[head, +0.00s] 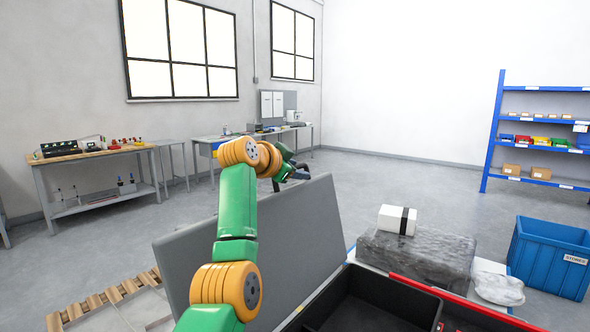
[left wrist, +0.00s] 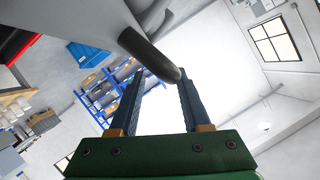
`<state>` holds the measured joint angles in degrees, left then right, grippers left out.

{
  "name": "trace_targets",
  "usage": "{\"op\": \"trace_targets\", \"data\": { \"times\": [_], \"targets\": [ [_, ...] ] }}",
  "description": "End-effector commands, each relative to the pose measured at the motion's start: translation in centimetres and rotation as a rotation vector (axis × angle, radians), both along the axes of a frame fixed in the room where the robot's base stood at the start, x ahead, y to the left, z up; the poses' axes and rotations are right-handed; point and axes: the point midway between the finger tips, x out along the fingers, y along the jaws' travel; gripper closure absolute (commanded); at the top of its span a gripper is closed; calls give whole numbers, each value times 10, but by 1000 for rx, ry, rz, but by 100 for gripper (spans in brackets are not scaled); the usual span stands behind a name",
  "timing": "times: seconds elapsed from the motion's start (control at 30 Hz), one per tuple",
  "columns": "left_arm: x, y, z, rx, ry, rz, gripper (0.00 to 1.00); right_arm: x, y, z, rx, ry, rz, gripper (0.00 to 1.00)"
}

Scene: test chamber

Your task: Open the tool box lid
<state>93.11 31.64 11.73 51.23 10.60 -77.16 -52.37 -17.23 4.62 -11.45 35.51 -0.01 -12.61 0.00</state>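The tool box lid (head: 290,235) is a large grey panel, raised and tilted up from the dark box (head: 365,300) at the lower right. The inside of the box shows black compartments. My left arm reaches over the lid, and my left gripper (head: 298,172) is at its upper edge, partly hidden. In the left wrist view my left gripper (left wrist: 160,80) has its dark fingers apart. A dark rounded bar (left wrist: 150,54), perhaps the lid's handle, crosses by the fingertips beside the grey lid (left wrist: 75,15). I cannot tell whether they touch. My right gripper is not in view.
A grey foam-like block (head: 415,256) with a white box (head: 397,220) on it stands right of the lid. A blue bin (head: 548,258) is farther right. A wooden pallet-like rack (head: 105,300) lies at lower left. Workbenches line the back wall; open floor lies between.

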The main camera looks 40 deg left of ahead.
Motion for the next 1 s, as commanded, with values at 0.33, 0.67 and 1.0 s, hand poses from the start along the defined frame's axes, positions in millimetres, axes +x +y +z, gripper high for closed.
{"op": "trace_targets", "data": {
  "times": [0.33,0.67,1.0],
  "targets": [
    [-48,-13,13,2,-5,1,53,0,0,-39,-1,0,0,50],
    [-64,-18,23,1,1,-1,53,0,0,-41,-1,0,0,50],
    [-63,-18,23,0,0,-1,53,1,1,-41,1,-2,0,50]
  ]
}}
